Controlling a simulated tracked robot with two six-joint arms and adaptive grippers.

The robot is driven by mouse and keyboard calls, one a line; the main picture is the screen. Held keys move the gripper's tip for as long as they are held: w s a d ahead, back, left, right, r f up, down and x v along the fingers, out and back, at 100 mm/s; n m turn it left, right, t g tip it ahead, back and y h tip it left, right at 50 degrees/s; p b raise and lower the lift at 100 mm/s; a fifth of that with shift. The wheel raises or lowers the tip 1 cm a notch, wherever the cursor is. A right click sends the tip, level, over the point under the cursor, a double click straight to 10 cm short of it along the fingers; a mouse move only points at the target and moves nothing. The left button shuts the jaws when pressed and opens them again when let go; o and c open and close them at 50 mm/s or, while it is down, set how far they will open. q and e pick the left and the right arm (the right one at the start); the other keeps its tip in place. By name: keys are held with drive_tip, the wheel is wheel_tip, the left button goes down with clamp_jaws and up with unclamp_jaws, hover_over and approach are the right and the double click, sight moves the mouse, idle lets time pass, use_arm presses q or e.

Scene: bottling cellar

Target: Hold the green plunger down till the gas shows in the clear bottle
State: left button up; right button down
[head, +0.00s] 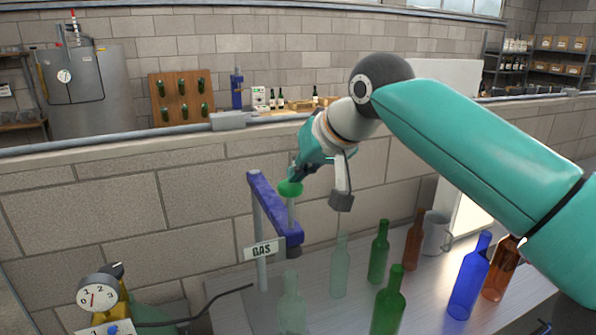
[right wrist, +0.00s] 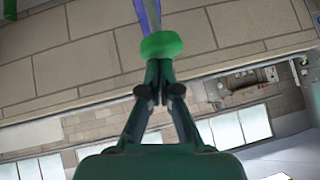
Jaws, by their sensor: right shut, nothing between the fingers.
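The green plunger (head: 290,188) sits on top of the blue gas stand (head: 275,208), on a pale stem that shows beneath it. My right gripper (head: 294,176) is shut and empty, with its fingertips right at the plunger's top. In the right wrist view the closed fingertips (right wrist: 160,74) meet the edge of the green plunger (right wrist: 162,45); I cannot tell whether they press on it. A clear bottle (head: 291,308) stands below the stand's outer end, and I see no distinct gas in it. Another pale, see-through bottle (head: 340,270) stands to its right. My left gripper is out of view.
Green bottles (head: 379,255), a brown bottle (head: 414,240), a blue bottle (head: 469,278) and a grey mug (head: 435,233) stand on the metal table to the right. A GAS sign (head: 263,249) and a pressure gauge (head: 98,294) are at the left. A block wall (head: 120,205) is behind.

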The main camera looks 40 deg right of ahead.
wheel_tip(320, 180, down, 7)
drive_tip(key=b, duration=0.5)
drive_tip(key=shift+b, duration=0.4)
drive_tip(key=shift+s+a+f, duration=0.1)
drive_tip(key=shift+s+f, duration=0.05)
drive_tip(key=shift+f, duration=0.25)
idle(0.5)
drive_tip(key=shift+r+p, duration=0.35)
drive_tip(key=shift+r, duration=0.2)
drive_tip(key=r+p, duration=0.1)
drive_tip(key=r, duration=0.1)
drive_tip(key=d+r+p, duration=0.1)
drive_tip(key=r+p, duration=0.1)
drive_tip(key=shift+r, duration=0.2)
drive_tip(key=v, duration=1)
drive_tip(key=shift+d+p, duration=0.2)
drive_tip(key=shift+p, duration=0.15)
